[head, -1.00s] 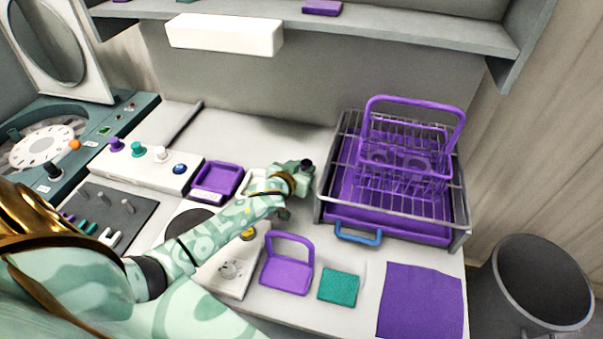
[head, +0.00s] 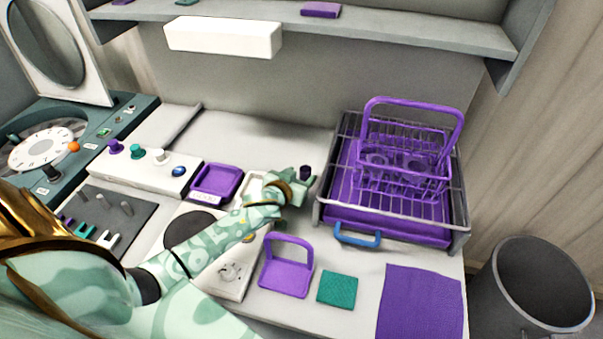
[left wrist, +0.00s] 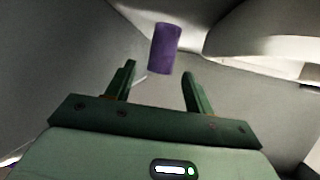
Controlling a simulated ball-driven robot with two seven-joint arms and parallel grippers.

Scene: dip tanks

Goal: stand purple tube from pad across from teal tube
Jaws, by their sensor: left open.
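My left gripper (head: 297,183) is open over the bench, left of the wire rack. A dark purple cylinder (head: 305,172) stands just beyond its fingers in the head view. In the left wrist view a purple cylinder (left wrist: 164,48) is ahead of the open fingers, apart from them; it looks like the same thing. I cannot tell if it is the purple tube. The white rotor (head: 42,148) of the teal machine is at far left; a small dark teal piece (head: 13,137) at its edge may be the teal tube. My right gripper is not in view.
A purple wire basket (head: 405,165) sits in the grey rack (head: 466,205) with a blue handle. A purple holder (head: 287,268), teal pad (head: 338,289) and purple mat (head: 420,305) lie in front. A grey peg board (head: 130,225) is at left, a bin (head: 541,290) at right.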

